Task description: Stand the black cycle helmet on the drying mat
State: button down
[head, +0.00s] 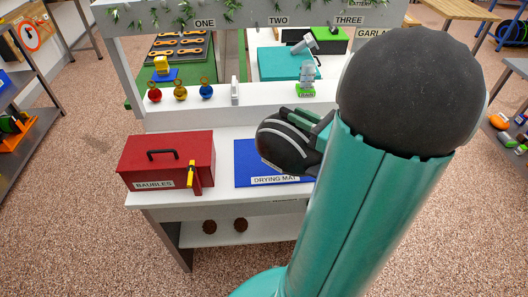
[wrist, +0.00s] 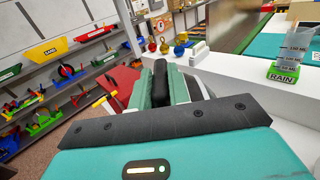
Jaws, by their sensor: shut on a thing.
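The black cycle helmet (head: 283,142), with pale stripes, is at the middle of the head view, over the blue drying mat (head: 244,165). My gripper (head: 308,126) is shut on the helmet from the right and above. The helmet covers much of the mat. I cannot tell whether it touches the mat or hangs just above it. My arm hides the mat's right part. In the wrist view my gripper's teal fingers (wrist: 161,84) show, and the helmet is mostly hidden behind them.
A red baubles box (head: 165,160) with a yellow-handled tool stands left of the mat. On the raised shelf behind are several baubles (head: 180,91), a white block (head: 235,91) and a rain gauge (head: 306,80), also in the wrist view (wrist: 290,52). White counter is bare between box and mat.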

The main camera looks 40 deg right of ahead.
aim_at(273, 117)
jog(key=shift+r, duration=0.1)
jog(key=shift+s, duration=0.2)
jog(key=w+f, duration=0.1)
jog(key=w, duration=0.2)
jog(key=w+f, duration=0.2)
jog(key=w, duration=0.1)
jog(key=w+d+f, duration=0.1)
jog(key=w, duration=0.2)
jog(key=shift+w+d+f, duration=0.1)
jog(key=shift+f, duration=0.05)
jog(key=w+f, duration=0.2)
jog(key=f, duration=0.1)
jog(key=w+f, duration=0.1)
jog(key=shift+w+d+f, duration=0.25)
jog(key=shift+w+f, duration=0.3)
jog(key=shift+f, duration=0.75)
jog(key=shift+w+f, duration=0.15)
jog(key=shift+f, duration=0.8)
jog(key=shift+f, duration=0.15)
jog(key=c, duration=1.3)
grip_release()
